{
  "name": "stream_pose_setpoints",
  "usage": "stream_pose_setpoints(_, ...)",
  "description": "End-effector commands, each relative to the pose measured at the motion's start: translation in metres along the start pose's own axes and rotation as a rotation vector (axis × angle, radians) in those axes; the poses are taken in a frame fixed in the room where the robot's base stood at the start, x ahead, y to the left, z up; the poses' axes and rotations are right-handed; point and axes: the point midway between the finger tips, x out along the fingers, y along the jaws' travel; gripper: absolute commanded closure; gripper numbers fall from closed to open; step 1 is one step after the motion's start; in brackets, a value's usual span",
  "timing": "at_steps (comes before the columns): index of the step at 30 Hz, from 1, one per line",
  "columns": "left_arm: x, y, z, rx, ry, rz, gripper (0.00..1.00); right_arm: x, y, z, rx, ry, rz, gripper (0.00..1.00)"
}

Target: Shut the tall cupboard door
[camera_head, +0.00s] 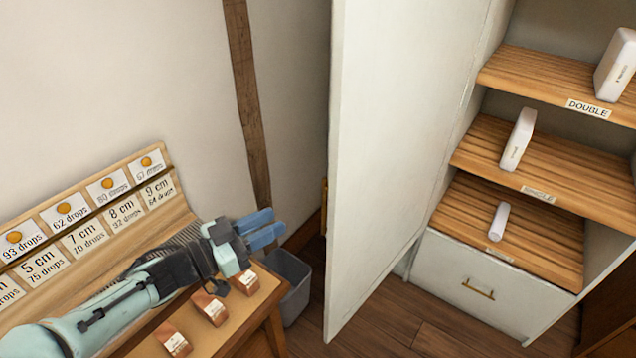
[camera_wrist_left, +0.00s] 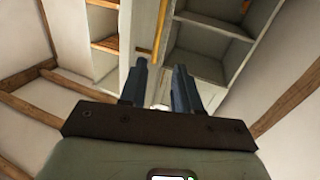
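The tall cupboard door (camera_head: 385,140) is a pale panel standing open, its near edge toward me. The cupboard (camera_head: 480,262) behind it shows its open inside, with wooden shelves and a drawer. My left gripper (camera_head: 272,229) has blue fingers and is left of the door, apart from it, above the end of a wooden bench. In the left wrist view its two fingers (camera_wrist_left: 162,85) stand apart with nothing between them. Pale panels, shelves and a yellow bar (camera_wrist_left: 161,30) show beyond the fingers; I cannot tell whether the bar belongs to the door. My right gripper is not in view.
White items stand on the labelled shelves, one on the middle shelf (camera_head: 517,139). The wooden bench (camera_head: 262,312) holds small brown blocks and a card rack (camera_head: 95,215). A grey bin (camera_head: 290,283) stands between bench and door. Some dark floor (camera_head: 390,330) is clear below the door.

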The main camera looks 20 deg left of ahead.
Motion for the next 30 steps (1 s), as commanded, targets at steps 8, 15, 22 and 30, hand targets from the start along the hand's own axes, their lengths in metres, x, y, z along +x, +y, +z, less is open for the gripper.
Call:
stream_pose_setpoints(8, 0.030, 0.002, 0.000, 0.000, 0.001, 0.006, 0.68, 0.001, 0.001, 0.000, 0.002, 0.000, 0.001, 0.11)
stream_pose_setpoints(15, 0.082, 0.001, 0.000, -0.001, 0.001, 0.006, 0.68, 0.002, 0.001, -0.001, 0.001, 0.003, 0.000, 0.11)
stream_pose_setpoints(22, 0.119, 0.001, 0.000, 0.000, 0.001, 0.003, 0.68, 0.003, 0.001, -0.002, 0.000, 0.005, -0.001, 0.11)
stream_pose_setpoints(30, 0.134, 0.001, 0.000, 0.001, 0.000, 0.001, 0.68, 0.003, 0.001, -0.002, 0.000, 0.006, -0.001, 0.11)
